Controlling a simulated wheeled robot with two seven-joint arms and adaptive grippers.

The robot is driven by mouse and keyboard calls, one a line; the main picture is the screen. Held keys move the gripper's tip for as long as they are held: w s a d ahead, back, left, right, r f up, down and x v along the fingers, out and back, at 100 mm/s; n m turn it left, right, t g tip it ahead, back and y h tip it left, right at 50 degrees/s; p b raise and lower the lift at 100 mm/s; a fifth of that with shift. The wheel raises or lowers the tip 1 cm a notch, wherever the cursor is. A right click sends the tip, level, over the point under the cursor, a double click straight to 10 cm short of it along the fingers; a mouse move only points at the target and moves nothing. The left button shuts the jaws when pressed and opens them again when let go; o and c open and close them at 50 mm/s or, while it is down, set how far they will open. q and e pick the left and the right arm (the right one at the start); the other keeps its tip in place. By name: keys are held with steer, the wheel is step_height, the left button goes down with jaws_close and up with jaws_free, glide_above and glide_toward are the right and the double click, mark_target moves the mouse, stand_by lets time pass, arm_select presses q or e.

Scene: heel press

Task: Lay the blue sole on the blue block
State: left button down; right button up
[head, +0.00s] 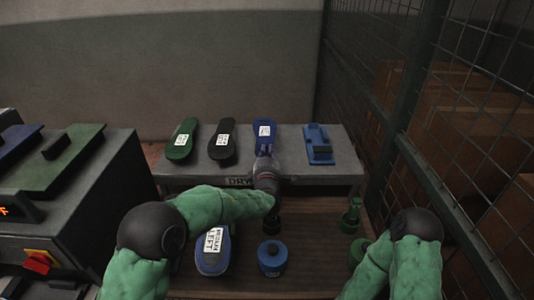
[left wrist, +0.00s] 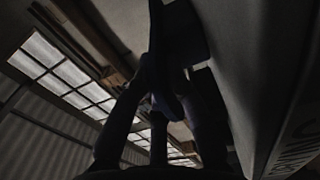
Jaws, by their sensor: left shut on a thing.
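The blue sole (head: 264,127), with a white label, is at the grey shelf, right of the black sole. My left gripper (head: 264,152) is shut on its near end and hides that end. I cannot tell if the sole is clear of the shelf top. In the left wrist view the sole (left wrist: 166,75) is a dark long shape between the fingers. A blue sole-shaped piece labelled LEFT (head: 212,254) lies on the brown table, partly behind my left arm. A blue block-like piece with a raised bar (head: 319,146) is at the shelf's right. I cannot tell which is the blue block. My right gripper is out of view.
A green sole (head: 182,140) and a black sole (head: 222,143) lie on the shelf (head: 290,160). A round blue piece (head: 272,257) and green pieces (head: 350,216) stand on the table. A machine (head: 70,190) is at left, a mesh fence (head: 440,150) at right.

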arm_select(q)
steer(key=shift+f, duration=0.1)
steer(key=c, duration=1.3)
jaws_free()
steer(key=shift+r, duration=0.2)
steer(key=shift+s+f+p, duration=0.1)
steer(key=shift+s+p, duration=1.15)
steer(key=shift+s, duration=4.8)
